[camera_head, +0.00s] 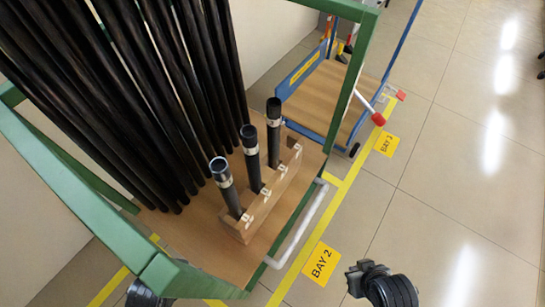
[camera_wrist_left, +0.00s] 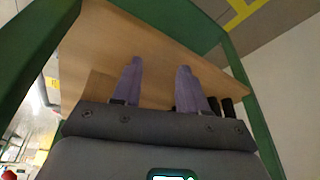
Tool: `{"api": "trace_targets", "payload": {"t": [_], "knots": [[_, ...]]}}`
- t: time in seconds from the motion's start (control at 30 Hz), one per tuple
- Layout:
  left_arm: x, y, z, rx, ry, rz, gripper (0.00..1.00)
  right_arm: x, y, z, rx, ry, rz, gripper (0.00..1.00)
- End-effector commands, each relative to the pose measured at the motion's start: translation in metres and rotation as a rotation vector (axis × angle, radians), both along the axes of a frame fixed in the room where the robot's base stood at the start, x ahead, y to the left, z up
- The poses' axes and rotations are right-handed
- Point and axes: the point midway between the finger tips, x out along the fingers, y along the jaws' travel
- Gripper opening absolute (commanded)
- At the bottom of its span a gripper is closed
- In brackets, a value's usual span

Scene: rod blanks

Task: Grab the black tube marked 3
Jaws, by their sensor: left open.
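Three short black tubes, the near one (camera_head: 228,190), the middle one (camera_head: 251,160) and the far one (camera_head: 273,132), stand upright in a row in a wooden block (camera_head: 262,210). Each has a pale band. The block has small white labels, but their numbers are too small to read, so I cannot tell which tube is marked 3. My left gripper (camera_wrist_left: 160,66) is open with nothing between its fingers, over a wooden surface in the left wrist view. My right gripper (camera_head: 357,272) is at the bottom of the head view; its fingers are unclear.
The block stands on a wooden shelf (camera_head: 200,240) in a green frame (camera_head: 75,165). Many long black tubes (camera_head: 150,90) lean behind it. A white handle (camera_head: 298,225) runs along the shelf's right side. A blue cart (camera_head: 335,90) stands beyond. The floor at right is clear.

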Motion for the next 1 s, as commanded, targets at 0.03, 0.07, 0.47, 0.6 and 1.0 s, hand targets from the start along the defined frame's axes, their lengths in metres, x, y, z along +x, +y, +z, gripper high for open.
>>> {"api": "trace_targets", "payload": {"t": [0.03, 0.07, 0.47, 0.6, 1.0], "knots": [[0.0, 0.0, 0.0, 0.0, 0.0, -0.001, 0.43, 0.0, 0.0, 0.0, 0.0, 0.0, 0.0, 0.0], [0.0, 0.0, 0.0, 0.0, 0.0, 0.0, 0.43, 0.0, 0.0, 0.0, 0.0, 0.0, 0.0, 0.0], [0.0, -0.001, 0.0, -0.005, 0.001, 0.004, 0.56, 0.0, 0.0, -0.001, 0.0, 0.001, 0.0, 0.0], [0.0, -0.003, 0.0, -0.011, 0.002, 0.008, 0.63, 0.0, 0.0, -0.001, 0.0, 0.001, 0.0, 0.0], [0.0, -0.001, 0.029, -0.007, 0.002, 0.005, 0.63, 0.0, 0.0, 0.028, -0.001, 0.005, 0.0, 0.0]]}}
